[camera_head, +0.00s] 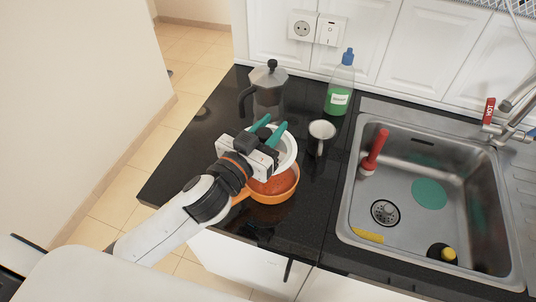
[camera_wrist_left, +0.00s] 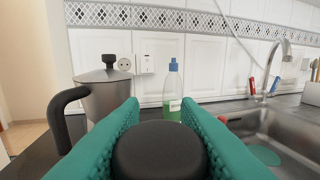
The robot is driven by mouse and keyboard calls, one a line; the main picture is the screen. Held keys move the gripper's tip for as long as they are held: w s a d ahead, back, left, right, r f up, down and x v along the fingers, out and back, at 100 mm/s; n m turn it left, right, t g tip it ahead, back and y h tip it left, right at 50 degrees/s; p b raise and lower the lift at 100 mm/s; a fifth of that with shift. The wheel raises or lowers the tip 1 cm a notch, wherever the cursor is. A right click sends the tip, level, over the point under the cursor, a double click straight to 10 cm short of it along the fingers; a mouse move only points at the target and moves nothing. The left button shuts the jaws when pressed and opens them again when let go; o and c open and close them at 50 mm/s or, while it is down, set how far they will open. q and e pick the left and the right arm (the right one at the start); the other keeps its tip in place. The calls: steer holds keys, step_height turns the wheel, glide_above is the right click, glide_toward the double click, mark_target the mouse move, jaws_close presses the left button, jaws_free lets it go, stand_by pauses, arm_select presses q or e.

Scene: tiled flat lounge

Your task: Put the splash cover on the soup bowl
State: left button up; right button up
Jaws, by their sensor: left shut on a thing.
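The splash cover (camera_head: 289,152) is a white disc, partly hidden behind my left gripper. My left gripper (camera_head: 270,130), with teal fingers, is shut on its round black knob, which shows close up in the left wrist view (camera_wrist_left: 160,150). The soup bowl (camera_head: 284,193) is orange, holds orange-red soup, and stands on the black counter. In the head view the cover overlaps the bowl's far part and sits offset toward the back, leaving the near soup and rim visible. I cannot tell whether it touches the rim. My right gripper is not in view.
A moka pot (camera_head: 268,86) stands behind the gripper, a metal cup (camera_head: 321,131) to its right, and a green soap bottle (camera_head: 340,88) near the wall. The sink (camera_head: 405,180) on the right holds several items. Counter is clear at left (camera_head: 190,150).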

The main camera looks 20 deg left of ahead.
arm_select(q)
steer(key=shift+s+f+b, duration=0.1)
steer(key=shift+f+b, duration=0.4)
steer(key=shift+f, duration=2.55)
steer(key=o, duration=1)
steer(key=shift+c, duration=0.2)
steer(key=b+v, duration=0.2)
steer(key=v, duration=0.7)
steer(key=shift+s+f+b, duration=0.1)
steer(key=shift+b, duration=0.25)
steer(key=shift+s+a+r+p, duration=0.15)
steer(key=shift+s+r+p, duration=0.1)
steer(key=shift+s+p, duration=0.2)
steer(key=shift+v, duration=0.85)
